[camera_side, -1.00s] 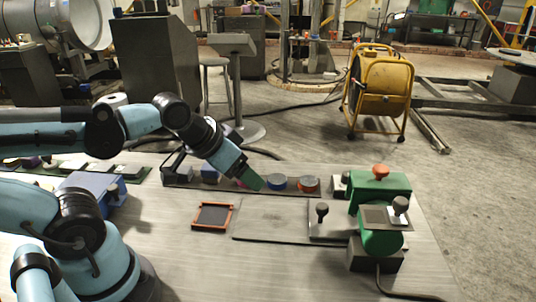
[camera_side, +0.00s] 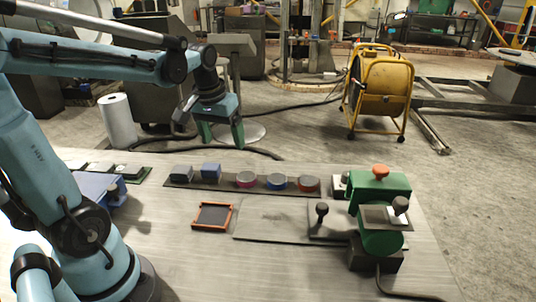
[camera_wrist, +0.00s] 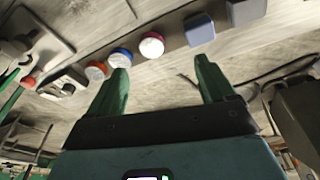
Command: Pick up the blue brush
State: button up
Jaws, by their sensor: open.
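No thing in view is clearly a brush. Blue things stand on a dark strip (camera_side: 222,184) across the table: a blue block (camera_side: 211,171) and a round blue-sided piece with a pale top (camera_side: 277,182). In the wrist view, the blue block (camera_wrist: 199,29) lies beyond and between the fingers toward the right, and the round blue piece (camera_wrist: 120,58) is by the left fingertip. My gripper (camera_side: 221,140) is open and empty, its green fingers pointing down, raised above and behind the strip. It also shows in the wrist view (camera_wrist: 161,68).
On the strip are a dark grey-blue block (camera_side: 181,173), a pink-sided round piece (camera_side: 245,179) and an orange one (camera_side: 308,185). An orange-framed tray (camera_side: 212,216) lies in front. A green machine (camera_side: 380,190) stands at right. A blue object (camera_side: 92,186) sits at left.

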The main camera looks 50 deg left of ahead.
aim_at(210, 166)
jog(key=a+f+n+g, duration=0.2)
jog(key=a+n, duration=0.1)
jog(key=a, duration=0.5)
jog(key=shift+h, duration=0.4)
notch_tip(210, 166, down, 6)
jog(key=shift+s+a+r, duration=0.1)
jog(key=shift+s, duration=0.05)
jog(key=shift+s+d+f, duration=0.1)
jog(key=shift+d+f, duration=0.05)
jog(key=shift+f, duration=1.4)
jog(key=shift+d+f, duration=0.1)
jog(key=shift+f, duration=1.45)
jog(key=shift+c, duration=0.3)
jog(key=c, duration=1.1)
jog(key=shift+r, duration=0.1)
